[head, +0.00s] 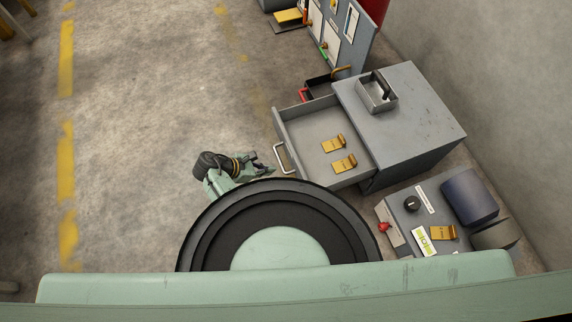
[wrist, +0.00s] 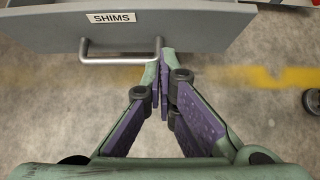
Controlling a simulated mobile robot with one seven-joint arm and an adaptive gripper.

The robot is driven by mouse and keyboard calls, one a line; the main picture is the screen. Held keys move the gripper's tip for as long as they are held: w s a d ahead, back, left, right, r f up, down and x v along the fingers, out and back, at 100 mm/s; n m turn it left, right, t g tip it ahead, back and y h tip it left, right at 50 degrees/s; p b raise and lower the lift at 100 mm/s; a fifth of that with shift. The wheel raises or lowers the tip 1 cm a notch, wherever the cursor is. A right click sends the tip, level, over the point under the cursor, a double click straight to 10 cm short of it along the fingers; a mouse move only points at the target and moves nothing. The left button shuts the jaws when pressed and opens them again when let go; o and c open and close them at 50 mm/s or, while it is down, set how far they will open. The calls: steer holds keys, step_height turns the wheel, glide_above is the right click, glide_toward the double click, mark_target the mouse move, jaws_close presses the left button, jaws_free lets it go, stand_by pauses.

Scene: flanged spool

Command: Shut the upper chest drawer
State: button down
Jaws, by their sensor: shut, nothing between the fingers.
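The upper chest drawer (head: 318,133) stands pulled out to the left from the grey chest (head: 425,110). Two brass-coloured pieces (head: 338,152) lie inside it. In the wrist view, its grey front (wrist: 190,27) carries a "SHIMS" label (wrist: 113,18) and a metal bar handle (wrist: 120,60). The handle also shows in the head view (head: 284,158). My gripper (head: 274,171) is just left of the drawer front, close to the handle. In the wrist view, my gripper (wrist: 166,58) is shut and empty, its tips by the handle's right end. I cannot tell whether they touch it.
An open metal box (head: 377,92) sits on the chest top. A grey machine (head: 420,215) with a red knob stands in front of the chest, to the right. A panel cabinet (head: 340,30) stands behind. The floor (head: 150,120) to the left is clear.

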mark_target(296, 166)
steer(key=shift+w+d+f+p, duration=0.15)
steer(key=shift+w+d+f, duration=0.3)
steer(key=shift+d, duration=0.7)
steer(key=shift+w+d+f+p, duration=0.15)
steer(key=shift+w+d+f, duration=0.25)
steer(key=shift+d, duration=0.7)
steer(key=shift+w+d+f+p, duration=0.2)
steer(key=shift+d+f, duration=0.4)
steer(key=shift+d, duration=0.55)
steer(key=shift+w+d, duration=0.1)
steer(key=w+d, duration=0.3)
steer(key=d, duration=0.8)
steer(key=w+d, duration=0.4)
steer(key=d, duration=0.7)
steer(key=shift+p, duration=0.4)
steer(key=shift+w, duration=0.1)
